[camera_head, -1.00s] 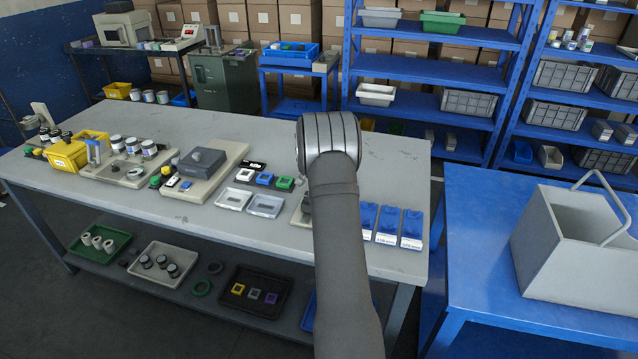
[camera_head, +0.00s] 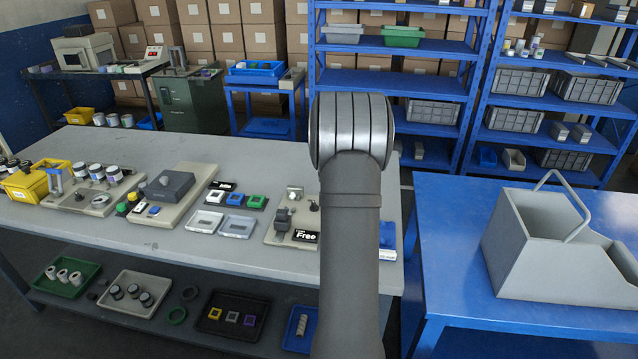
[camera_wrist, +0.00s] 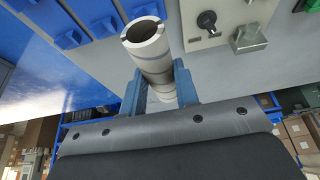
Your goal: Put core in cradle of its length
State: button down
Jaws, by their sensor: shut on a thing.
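My gripper (camera_wrist: 160,82) is shut on the core (camera_wrist: 152,55), a pale grey hollow tube, with its blue fingers on either side. The core's open end points toward the top of the wrist view. In the head view my arm hides the gripper, the core and most of the cradles; one blue cradle (camera_head: 388,236) with a white label shows just right of the arm.
A beige fixture with a dark clamp and a "Free" label (camera_head: 303,236) sits left of my arm on the grey table (camera_head: 250,262). White and clear trays stand further left. A grey bin (camera_head: 550,250) stands on a blue table at the right.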

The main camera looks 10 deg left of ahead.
jog(key=s+d+f, duration=0.2)
jog(key=s+d, duration=0.2)
jog(key=d, duration=0.5)
jog(key=shift+w+a+f, duration=0.1)
jog(key=shift+f, duration=1.75)
jog(key=shift+w+a+f, duration=0.1)
jog(key=shift+f, duration=1.75)
jog(key=c, duration=1)
grip_release()
jog(key=shift+c, duration=0.2)
jog(key=shift+s+r, duration=0.1)
jog(key=v, duration=1.7)
jog(key=shift+s, duration=0.1)
